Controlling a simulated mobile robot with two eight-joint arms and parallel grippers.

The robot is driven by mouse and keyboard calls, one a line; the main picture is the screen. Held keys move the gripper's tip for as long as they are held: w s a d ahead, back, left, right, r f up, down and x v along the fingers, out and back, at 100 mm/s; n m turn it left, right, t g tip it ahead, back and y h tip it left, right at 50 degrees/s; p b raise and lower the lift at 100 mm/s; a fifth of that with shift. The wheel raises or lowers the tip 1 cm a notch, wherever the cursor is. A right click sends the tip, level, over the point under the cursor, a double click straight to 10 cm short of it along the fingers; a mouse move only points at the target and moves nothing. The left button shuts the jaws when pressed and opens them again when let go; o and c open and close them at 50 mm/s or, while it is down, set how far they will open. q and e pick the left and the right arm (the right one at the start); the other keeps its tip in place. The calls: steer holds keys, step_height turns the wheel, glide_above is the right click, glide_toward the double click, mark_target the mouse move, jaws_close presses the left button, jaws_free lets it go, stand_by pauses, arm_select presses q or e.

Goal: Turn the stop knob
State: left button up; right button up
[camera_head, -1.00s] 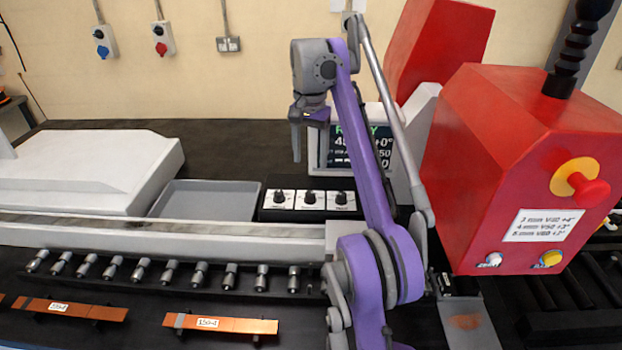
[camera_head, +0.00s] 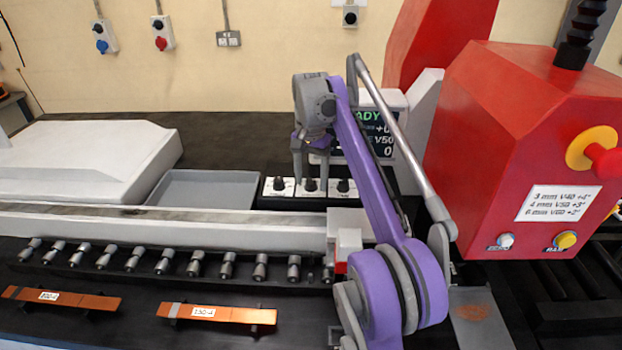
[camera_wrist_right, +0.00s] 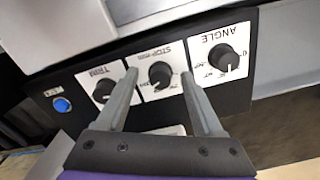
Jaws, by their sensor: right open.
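The stop knob (camera_wrist_right: 160,74) is a black round knob on the white middle label of the black control panel (camera_head: 293,201). It is the middle of three knobs in the wrist view, and the middle knob (camera_head: 310,185) shows partly between the fingers in the head view. My right gripper (camera_wrist_right: 159,75) is open, pointing down over the panel, with one finger on each side of the stop knob. Gaps show between the knob and both fingers. In the head view the right gripper (camera_head: 310,198) is also over the panel's middle. My left gripper is not in view.
The angle knob (camera_wrist_right: 222,58) and the trim knob (camera_wrist_right: 102,92) flank it closely. A blue button (camera_wrist_right: 62,105) is at the panel's end. A grey tray (camera_head: 205,195) lies left of the panel, a display (camera_head: 382,135) behind. A red machine housing (camera_head: 520,150) stands at right.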

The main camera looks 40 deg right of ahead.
jaws_close()
